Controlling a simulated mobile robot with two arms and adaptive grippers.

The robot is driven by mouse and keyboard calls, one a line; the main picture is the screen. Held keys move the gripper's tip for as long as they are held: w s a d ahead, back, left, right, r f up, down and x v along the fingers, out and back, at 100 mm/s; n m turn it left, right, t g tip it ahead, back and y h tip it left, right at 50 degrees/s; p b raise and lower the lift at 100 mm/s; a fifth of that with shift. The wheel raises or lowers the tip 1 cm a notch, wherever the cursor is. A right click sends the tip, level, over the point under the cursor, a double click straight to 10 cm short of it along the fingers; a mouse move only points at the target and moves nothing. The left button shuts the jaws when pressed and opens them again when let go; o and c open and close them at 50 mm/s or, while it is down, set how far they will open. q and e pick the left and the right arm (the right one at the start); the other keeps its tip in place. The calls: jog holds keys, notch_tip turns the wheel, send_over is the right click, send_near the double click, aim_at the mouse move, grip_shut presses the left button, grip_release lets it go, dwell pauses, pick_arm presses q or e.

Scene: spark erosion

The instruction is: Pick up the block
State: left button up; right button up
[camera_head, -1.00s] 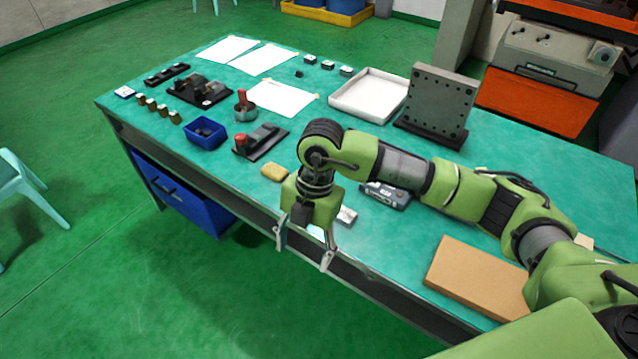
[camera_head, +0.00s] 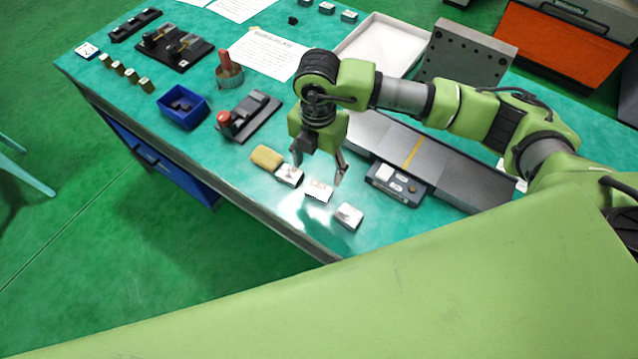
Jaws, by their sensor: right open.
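Three small silvery blocks lie in a slanting row near the front edge of the green table: a left block (camera_head: 289,176), a middle block (camera_head: 319,190) and a right block (camera_head: 348,216). I cannot tell which one the task means. My right gripper (camera_head: 319,172) points down with its fingers spread, open and empty. In the picture its fingers come down just behind the left and middle blocks; its exact height above the table is unclear. My left gripper is not in view.
A yellow sponge-like piece (camera_head: 266,158) lies left of the blocks. A grey device with a control panel (camera_head: 397,184) is at right. A black fixture with a red knob (camera_head: 247,117), a blue bin (camera_head: 182,108) and a white tray (camera_head: 381,47) stand farther back.

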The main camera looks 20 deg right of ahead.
aim_at(319, 190)
notch_tip(319, 190, down, 4)
jog(key=shift+w+p, duration=0.1)
jog(key=shift+p, duration=0.25)
notch_tip(319, 190, down, 2)
jog(key=shift+d+f+p, duration=0.1)
jog(key=shift+p, duration=0.7)
notch_tip(319, 190, down, 3)
jog(key=shift+f+p, duration=0.1)
jog(key=shift+p, duration=0.35)
jog(key=shift+f, duration=0.2)
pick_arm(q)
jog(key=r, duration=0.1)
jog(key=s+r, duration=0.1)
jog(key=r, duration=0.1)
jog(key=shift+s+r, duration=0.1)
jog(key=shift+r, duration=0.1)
pick_arm(e)
jog(key=shift+r, duration=0.1)
jog(key=c, duration=1.7)
